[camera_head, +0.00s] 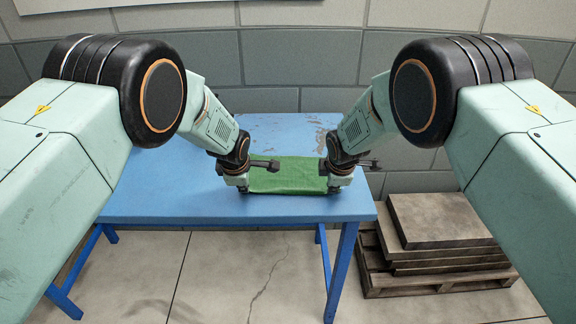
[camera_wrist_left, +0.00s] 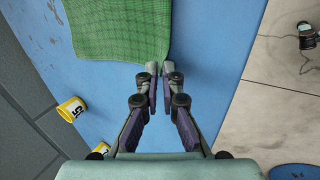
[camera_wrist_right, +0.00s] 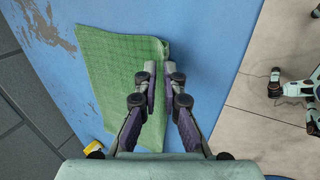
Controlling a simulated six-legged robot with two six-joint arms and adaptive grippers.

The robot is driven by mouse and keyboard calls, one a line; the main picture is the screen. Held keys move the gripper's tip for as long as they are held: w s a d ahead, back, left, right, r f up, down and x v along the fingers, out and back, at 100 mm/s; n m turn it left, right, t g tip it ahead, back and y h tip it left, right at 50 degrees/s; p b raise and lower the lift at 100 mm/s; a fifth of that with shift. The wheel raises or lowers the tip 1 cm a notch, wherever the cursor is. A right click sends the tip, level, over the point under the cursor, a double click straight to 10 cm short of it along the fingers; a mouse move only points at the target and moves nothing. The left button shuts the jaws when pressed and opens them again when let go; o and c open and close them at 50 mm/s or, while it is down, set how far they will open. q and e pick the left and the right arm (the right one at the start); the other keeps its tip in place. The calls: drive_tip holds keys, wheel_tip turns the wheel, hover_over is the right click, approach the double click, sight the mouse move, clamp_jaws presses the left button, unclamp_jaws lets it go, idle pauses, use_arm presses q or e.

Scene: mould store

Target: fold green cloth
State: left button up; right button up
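The green cloth (camera_head: 288,176) lies flat on the blue table (camera_head: 190,190), a rough rectangle between my two grippers. My left gripper (camera_head: 240,188) is at its near left corner. In the left wrist view its fingertips (camera_wrist_left: 159,72) are almost together at the corner of the cloth (camera_wrist_left: 120,30). My right gripper (camera_head: 337,188) is at the near right corner. In the right wrist view its fingertips (camera_wrist_right: 160,70) are close together, with a small raised ridge of cloth (camera_wrist_right: 110,65) just beyond them. The fingers hide the pinched parts.
A yellow-and-white tub (camera_wrist_left: 72,109) stands at the table's wall side, with part of another yellow one (camera_wrist_left: 102,147) nearby. Stacked slabs (camera_head: 440,220) on a wooden pallet (camera_head: 400,285) sit on the floor to the right. A block wall (camera_head: 300,55) is behind the table.

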use_arm(q)
drive_tip(key=shift+o, duration=1.4)
drive_tip(key=shift+d, duration=0.1)
use_arm(e)
drive_tip(key=o, duration=0.3)
drive_tip(key=shift+d, duration=0.15)
use_arm(q)
drive_tip(key=o, duration=0.5)
drive_tip(key=shift+s+r, duration=0.1)
use_arm(e)
drive_tip(key=o, duration=0.4)
drive_tip(key=shift+s+r, duration=0.1)
use_arm(q)
drive_tip(key=shift+r, duration=0.2)
use_arm(e)
drive_tip(key=shift+o, duration=0.2)
drive_tip(key=shift+r, duration=0.25)
use_arm(q)
drive_tip(key=v, duration=0.3)
drive_tip(key=s+v, duration=0.1)
drive_tip(key=v, duration=0.6)
drive_tip(key=shift+s+f, duration=0.2)
drive_tip(key=shift+s, duration=0.15)
use_arm(e)
drive_tip(key=s+v, duration=0.1)
drive_tip(key=v, duration=0.9)
drive_tip(key=shift+s+f, duration=0.25)
drive_tip(key=shift+s, duration=0.1)
